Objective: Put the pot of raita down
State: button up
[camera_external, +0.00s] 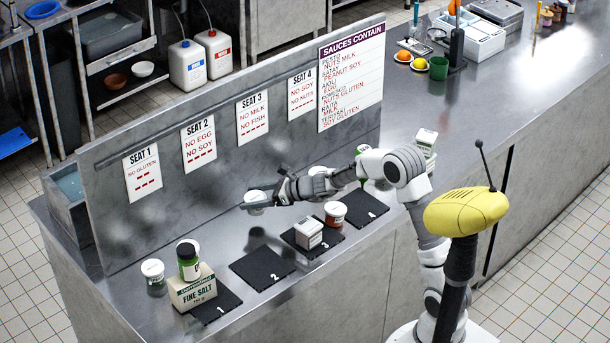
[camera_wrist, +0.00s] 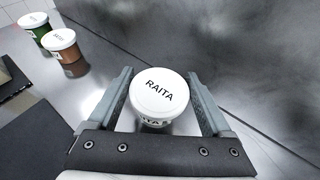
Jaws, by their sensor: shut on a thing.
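The raita pot is white with a white lid marked RAITA (camera_wrist: 155,92) and shows upright in the wrist view. My gripper (camera_wrist: 160,105) is shut on it, one finger on each side. In the external view the pot (camera_external: 254,197) is at the end of my gripper, in front of the upright panel, behind mat 2 (camera_external: 263,268). A dark patch on the counter lies below it, and it looks held above the steel. Its underside is hidden in the wrist view.
Mat 2 is bare. A white box (camera_external: 309,232) stands on mat 3 and a red-brown pot (camera_external: 335,214) near it. A salt box (camera_external: 192,289) and a green jar (camera_external: 188,262) are at mat 1, with another pot (camera_external: 153,278) to the left. The panel (camera_external: 110,225) stands close behind.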

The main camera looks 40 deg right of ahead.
jog(key=shift+f+b, duration=0.55)
jog(key=shift+f, duration=1.35)
jog(key=shift+f, duration=0.1)
jog(key=shift+f, duration=0.15)
jog(key=o, duration=1.2)
jog(key=shift+o, duration=0.2)
